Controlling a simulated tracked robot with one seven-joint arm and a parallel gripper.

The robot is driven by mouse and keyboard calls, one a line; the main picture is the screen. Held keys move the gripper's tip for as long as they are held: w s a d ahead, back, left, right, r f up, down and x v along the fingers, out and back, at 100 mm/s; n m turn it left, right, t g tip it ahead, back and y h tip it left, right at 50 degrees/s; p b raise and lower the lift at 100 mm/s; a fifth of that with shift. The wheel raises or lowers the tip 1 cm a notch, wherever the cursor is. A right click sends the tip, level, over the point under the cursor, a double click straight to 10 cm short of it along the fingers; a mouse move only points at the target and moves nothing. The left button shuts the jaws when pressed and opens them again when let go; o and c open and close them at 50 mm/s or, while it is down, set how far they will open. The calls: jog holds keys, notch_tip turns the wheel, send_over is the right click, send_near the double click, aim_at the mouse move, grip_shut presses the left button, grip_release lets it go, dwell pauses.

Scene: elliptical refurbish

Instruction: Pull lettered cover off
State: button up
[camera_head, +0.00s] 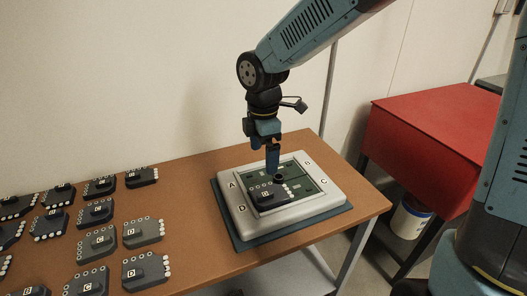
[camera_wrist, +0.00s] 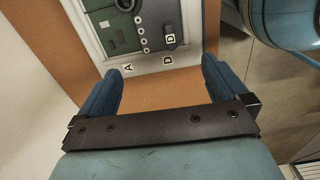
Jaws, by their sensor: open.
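A grey-white frame (camera_head: 240,213) holds a green circuit board (camera_head: 301,186), with letters A, C and D readable on its rim. A dark lettered cover (camera_head: 262,197) sits on the board in the corner by rim letter D; in the wrist view the cover (camera_wrist: 169,27) has a raised block and a D tag. My gripper (camera_head: 273,167) points down over the board, behind the cover in the head view. In the wrist view its blue fingers (camera_wrist: 163,68) are wide apart with nothing between them. In that view the cover lies beyond the fingertips, and its far end is cut off.
Several similar dark and grey lettered covers (camera_head: 100,241) lie in rows on the left of the brown table (camera_head: 190,207). The frame rests on a dark mat (camera_head: 232,231) near the table's right edge. A red cabinet (camera_head: 425,130) stands to the right, past a gap.

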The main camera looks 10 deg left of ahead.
aim_at(262, 190)
jog(key=f, duration=1.4)
jog(key=shift+a, duration=0.2)
jog(key=shift+r, duration=0.1)
jog(key=c, duration=1.6)
